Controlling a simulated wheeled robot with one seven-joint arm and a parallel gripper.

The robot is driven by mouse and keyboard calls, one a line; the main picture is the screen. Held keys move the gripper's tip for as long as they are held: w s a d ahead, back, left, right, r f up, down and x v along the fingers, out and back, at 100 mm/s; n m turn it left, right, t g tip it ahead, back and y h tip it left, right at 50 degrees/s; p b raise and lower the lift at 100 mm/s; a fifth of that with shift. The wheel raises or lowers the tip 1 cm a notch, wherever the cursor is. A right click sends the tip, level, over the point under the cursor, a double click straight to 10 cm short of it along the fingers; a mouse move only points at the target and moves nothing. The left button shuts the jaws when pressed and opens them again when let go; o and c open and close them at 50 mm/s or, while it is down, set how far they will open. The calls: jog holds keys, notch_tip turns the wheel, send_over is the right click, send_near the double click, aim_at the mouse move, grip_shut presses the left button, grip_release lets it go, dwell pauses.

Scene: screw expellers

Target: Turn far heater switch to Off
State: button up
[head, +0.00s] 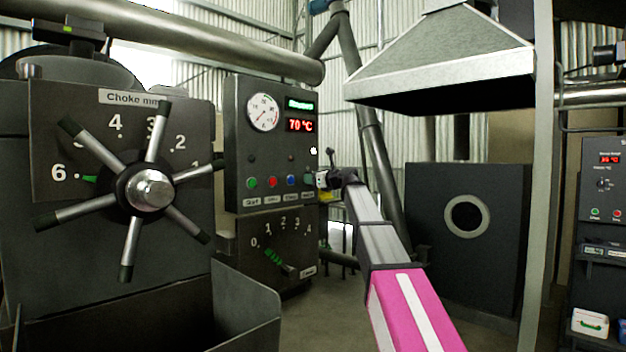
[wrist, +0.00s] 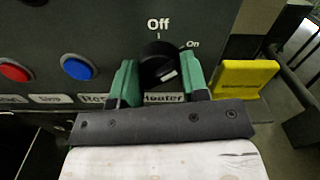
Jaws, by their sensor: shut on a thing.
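The heater switch (wrist: 158,62) is a round black knob above a label reading "Heater" in the wrist view. "Off" is printed above it and "On" at its upper right. A white mark shows low on the knob's front; I cannot tell clearly which label the knob points to. My gripper (wrist: 161,78) has its green fingers on the knob's left and right sides, shut on it. In the head view my gripper (head: 324,180) is at the right edge of the grey control panel (head: 238,140), and the switch there is mostly hidden behind it.
A red button (wrist: 14,70) and a blue button (wrist: 77,67) sit left of the switch. A yellow part (wrist: 246,78) sticks out close to the right finger. In the head view, a spoked choke wheel (head: 150,189) stands left and a hood (head: 445,65) hangs right.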

jog(key=n, duration=1)
dwell(0.5)
jog(key=o, duration=0.9)
jog(key=shift+d, duration=0.15)
jog(key=v, duration=1)
jog(key=shift+s+d, duration=0.2)
jog(key=shift+s, duration=0.05)
